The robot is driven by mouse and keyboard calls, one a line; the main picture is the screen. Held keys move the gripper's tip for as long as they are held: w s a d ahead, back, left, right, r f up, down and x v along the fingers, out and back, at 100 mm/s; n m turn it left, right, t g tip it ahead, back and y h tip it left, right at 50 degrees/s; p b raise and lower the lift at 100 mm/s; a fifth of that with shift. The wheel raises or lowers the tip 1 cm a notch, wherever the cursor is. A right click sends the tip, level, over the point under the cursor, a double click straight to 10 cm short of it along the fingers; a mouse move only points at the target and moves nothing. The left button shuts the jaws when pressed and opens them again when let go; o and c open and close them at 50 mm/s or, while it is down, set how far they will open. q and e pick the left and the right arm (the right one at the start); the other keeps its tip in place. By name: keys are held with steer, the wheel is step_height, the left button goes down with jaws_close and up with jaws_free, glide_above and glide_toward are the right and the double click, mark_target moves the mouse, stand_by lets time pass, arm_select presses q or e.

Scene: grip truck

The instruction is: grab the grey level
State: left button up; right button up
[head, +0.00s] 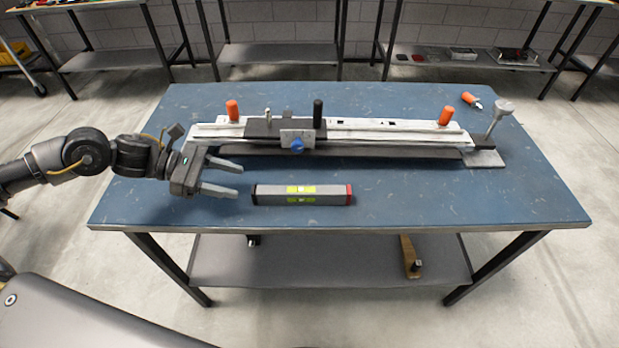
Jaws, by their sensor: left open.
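The grey level (328,195) lies flat near the front of the blue table, long side running left to right. It has a black end on the left, a red end on the right and yellow-green vials near its middle. My left gripper (240,181) is open and empty, just left of the level. Its two fingers point right, toward the level's black end, with the nearer finger close to that end. Whether the finger touches the level cannot be told. My right gripper is not in view.
A long rail fixture (380,130) with orange handles lies behind the level across the blue table (480,205). An orange-handled tool (471,100) lies at the back right. The tabletop right of the level is clear. A lower shelf (330,262) holds a wooden-handled item (409,255).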

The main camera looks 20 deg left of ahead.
mark_target(269, 190)
arm_select(q)
steer(key=shift+w+a, duration=0.1)
steer(key=shift+w, duration=0.05)
steer(key=p+x, duration=0.1)
steer(key=x, duration=0.4)
steer(key=shift+d, duration=0.45)
steer(key=shift+d+f, duration=0.1)
steer(key=shift+d, duration=0.15)
steer(key=p+x, duration=0.2)
steer(key=x, duration=0.2)
steer(key=shift+d+f, duration=0.15)
steer(key=shift+d, duration=0.2)
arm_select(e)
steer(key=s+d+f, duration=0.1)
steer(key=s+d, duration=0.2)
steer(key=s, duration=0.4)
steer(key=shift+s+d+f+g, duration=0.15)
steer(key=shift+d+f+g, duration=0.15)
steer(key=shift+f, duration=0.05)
arm_select(q)
jaws_close()
